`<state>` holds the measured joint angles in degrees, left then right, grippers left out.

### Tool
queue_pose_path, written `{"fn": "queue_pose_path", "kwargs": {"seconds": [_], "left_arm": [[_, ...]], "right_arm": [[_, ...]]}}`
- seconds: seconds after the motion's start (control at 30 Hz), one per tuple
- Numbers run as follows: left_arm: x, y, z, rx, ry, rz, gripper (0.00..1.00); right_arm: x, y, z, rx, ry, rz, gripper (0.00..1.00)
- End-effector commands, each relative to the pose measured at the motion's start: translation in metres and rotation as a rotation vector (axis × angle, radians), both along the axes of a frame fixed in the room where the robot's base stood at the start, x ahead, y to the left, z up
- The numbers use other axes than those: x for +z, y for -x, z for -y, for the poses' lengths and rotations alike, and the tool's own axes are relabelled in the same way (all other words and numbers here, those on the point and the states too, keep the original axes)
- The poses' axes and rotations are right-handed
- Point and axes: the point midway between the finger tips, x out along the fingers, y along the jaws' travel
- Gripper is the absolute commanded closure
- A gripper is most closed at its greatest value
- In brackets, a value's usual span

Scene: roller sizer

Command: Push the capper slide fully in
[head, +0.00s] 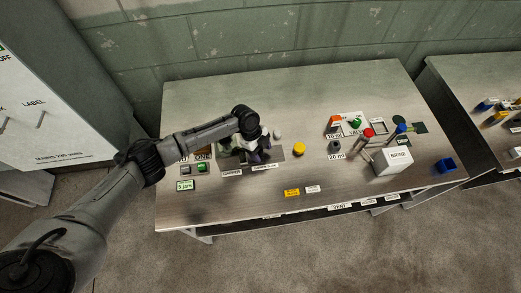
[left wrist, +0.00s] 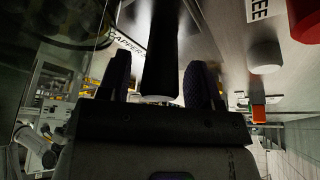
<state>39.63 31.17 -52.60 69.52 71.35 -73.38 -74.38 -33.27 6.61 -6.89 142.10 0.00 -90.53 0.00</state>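The capper (head: 228,153) stands on the table's left part, with a "CAPPER" label (head: 232,173) in front and a second, small label beside it. My left gripper (head: 258,154) is over it and hides much of it. In the left wrist view, a black bar with a pale end (left wrist: 161,50), apparently the slide's handle, lies between the two fingers of my left gripper (left wrist: 160,85). The fingers are apart, with a gap on the bar's left; I cannot tell whether the right finger touches. A label starting "CAPPER S" (left wrist: 128,45) is beside it. My right gripper is not in view.
A yellow knob (head: 299,149) and a white cap (head: 277,134) stand right of the capper. Buttons (head: 201,167) are at left. A white "BRINE" box (head: 393,161) and coloured handles stand farther right.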

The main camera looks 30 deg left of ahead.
Motion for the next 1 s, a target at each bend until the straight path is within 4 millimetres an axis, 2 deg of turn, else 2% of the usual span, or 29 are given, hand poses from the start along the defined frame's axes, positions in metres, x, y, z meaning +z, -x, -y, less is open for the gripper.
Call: {"fn": "queue_pose_path", "kwargs": {"seconds": [0.23,0.37,0.8,1.0], "left_arm": [[0.001,0.000,-0.001,0.001,-0.001,0.000,0.42],[0.013,-0.001,-0.006,0.001,-0.001,0.001,0.42],[0.090,-0.005,-0.037,0.001,-0.002,0.003,0.42],[0.114,-0.006,-0.047,-0.001,-0.001,0.001,0.42]], "right_arm": [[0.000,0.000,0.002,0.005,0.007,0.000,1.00],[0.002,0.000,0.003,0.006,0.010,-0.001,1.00],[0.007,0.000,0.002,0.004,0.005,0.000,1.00],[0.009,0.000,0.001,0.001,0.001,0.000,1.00]]}}
